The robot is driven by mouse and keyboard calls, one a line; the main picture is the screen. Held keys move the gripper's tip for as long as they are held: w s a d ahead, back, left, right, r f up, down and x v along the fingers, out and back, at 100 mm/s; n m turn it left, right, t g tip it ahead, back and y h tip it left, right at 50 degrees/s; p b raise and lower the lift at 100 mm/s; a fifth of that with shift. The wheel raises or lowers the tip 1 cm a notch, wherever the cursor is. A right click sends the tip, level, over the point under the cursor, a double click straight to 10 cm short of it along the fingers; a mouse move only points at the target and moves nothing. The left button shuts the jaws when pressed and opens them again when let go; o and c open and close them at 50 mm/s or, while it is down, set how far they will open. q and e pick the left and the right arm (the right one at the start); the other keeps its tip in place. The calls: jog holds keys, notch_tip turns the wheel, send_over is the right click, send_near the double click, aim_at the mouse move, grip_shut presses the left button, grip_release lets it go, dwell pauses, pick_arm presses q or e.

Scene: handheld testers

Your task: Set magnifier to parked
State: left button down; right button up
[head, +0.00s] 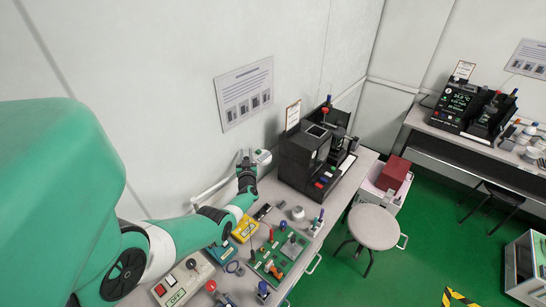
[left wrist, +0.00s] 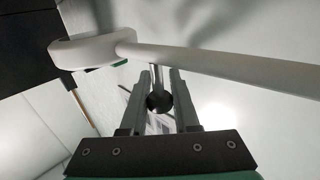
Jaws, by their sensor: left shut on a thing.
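The magnifier is a white swing arm with a rounded white head (head: 262,157), raised over the back of the bench near the wall. In the left wrist view its head (left wrist: 85,52) is at upper left, and its white arm (left wrist: 230,65) runs off to the right. My left gripper (head: 244,160) is beside the head. In the left wrist view the fingers (left wrist: 158,100) are shut on the magnifier's thin rod handle, which ends in a dark ball knob (left wrist: 158,103) between them. The lens is not clearly visible. My right gripper is not in view.
A black tester (head: 303,155) stands right of the magnifier. The bench front holds a green board (head: 280,255), a yellow meter (head: 245,229) and a button box (head: 183,280). A round stool (head: 374,227) stands on the green floor. Wall posters hang behind.

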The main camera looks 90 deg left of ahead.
pick_arm(q)
jog(key=shift+s+f, duration=0.1)
jog(key=shift+f, duration=0.1)
jog(key=c, duration=1.1)
grip_release()
jog(key=o, duration=0.4)
jog(key=shift+s+a+r, duration=0.15)
jog(key=shift+a, duration=0.1)
jog(key=shift+d, duration=0.1)
jog(key=d+p, duration=0.2)
jog(key=d, duration=0.2)
jog(key=d+p, duration=0.2)
jog(key=d, duration=0.1)
jog(key=d+p, duration=0.2)
jog(key=d, duration=0.2)
jog(key=shift+w+d+p, duration=0.3)
jog(key=shift+p, duration=0.05)
